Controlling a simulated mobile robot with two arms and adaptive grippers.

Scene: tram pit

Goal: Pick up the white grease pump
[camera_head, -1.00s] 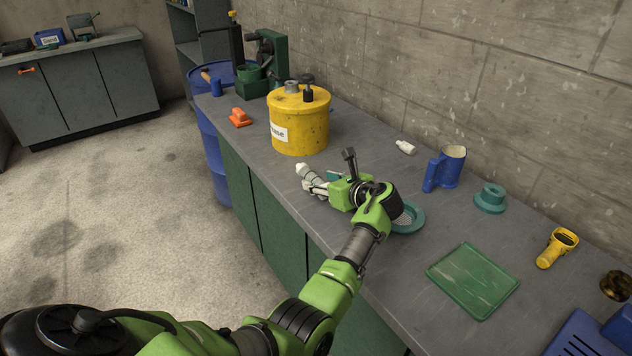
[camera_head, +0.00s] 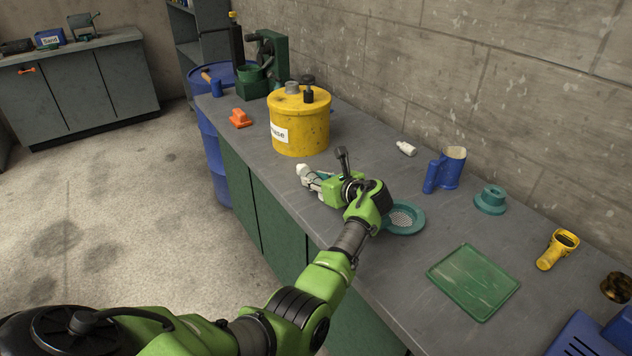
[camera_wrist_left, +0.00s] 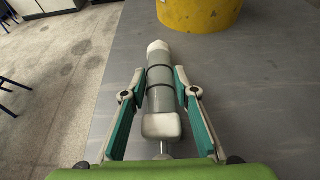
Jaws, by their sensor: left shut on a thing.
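The white grease pump (camera_head: 304,171) lies near the front edge of the grey workbench (camera_head: 357,262), beside the yellow tub. In the left wrist view the pump (camera_wrist_left: 161,98) has white ends, a grey barrel and dark bands, and lies lengthwise between the fingers. My left gripper (camera_head: 318,180) is shut on it; its teal-padded fingers (camera_wrist_left: 160,76) sit on both sides of the barrel. In the head view the gripper hides part of the pump. I cannot tell a gap between pump and bench. My right gripper is not in view.
The yellow tub (camera_head: 300,125) stands just behind the pump. A teal strainer (camera_head: 405,219) lies right of my wrist. A green tray (camera_head: 473,282), blue jug (camera_head: 446,170), white bottle (camera_head: 406,148) and orange block (camera_head: 240,118) are also on the bench.

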